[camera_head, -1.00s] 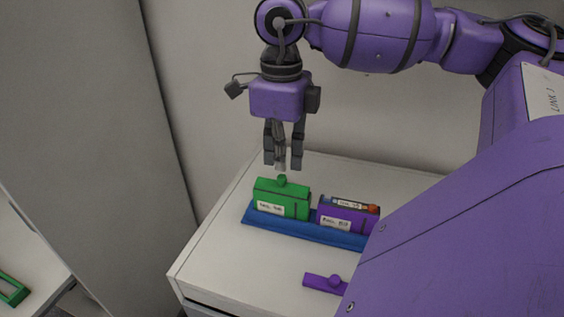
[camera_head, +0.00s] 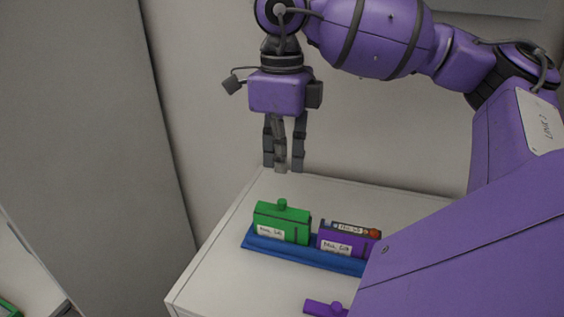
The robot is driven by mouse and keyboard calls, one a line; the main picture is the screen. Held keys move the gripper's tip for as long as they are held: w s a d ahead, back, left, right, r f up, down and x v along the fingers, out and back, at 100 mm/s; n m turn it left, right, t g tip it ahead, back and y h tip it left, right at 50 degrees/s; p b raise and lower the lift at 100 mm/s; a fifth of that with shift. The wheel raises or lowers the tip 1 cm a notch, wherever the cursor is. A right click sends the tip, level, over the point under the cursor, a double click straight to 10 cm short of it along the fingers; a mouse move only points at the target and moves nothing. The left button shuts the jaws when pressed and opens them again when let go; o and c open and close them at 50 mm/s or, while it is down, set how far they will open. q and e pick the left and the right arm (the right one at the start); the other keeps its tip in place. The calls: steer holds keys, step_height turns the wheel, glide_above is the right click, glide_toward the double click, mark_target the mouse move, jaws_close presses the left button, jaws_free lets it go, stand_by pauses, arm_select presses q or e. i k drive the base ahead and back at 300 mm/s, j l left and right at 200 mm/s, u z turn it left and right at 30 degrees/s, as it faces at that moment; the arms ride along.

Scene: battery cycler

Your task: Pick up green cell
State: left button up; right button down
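The green cell (camera_head: 282,222) is a green block with a white label and a small round knob on top. It stands upright at the left end of the blue tray (camera_head: 262,244). My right gripper (camera_head: 284,166) points down above and behind the green cell in the head view, clear of its knob. Its fingers are spread with a gap and hold nothing. My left gripper is not in view.
A purple cell (camera_head: 345,244) with a coloured open top stands to the right in the same tray. A purple lid-like piece (camera_head: 323,308) lies in front on the white cabinet top (camera_head: 225,262). A green piece (camera_head: 8,308) shows at lower left.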

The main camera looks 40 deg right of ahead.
mark_target(288, 231)
steer(key=k+j, duration=0.75)
steer(key=j, duration=0.2)
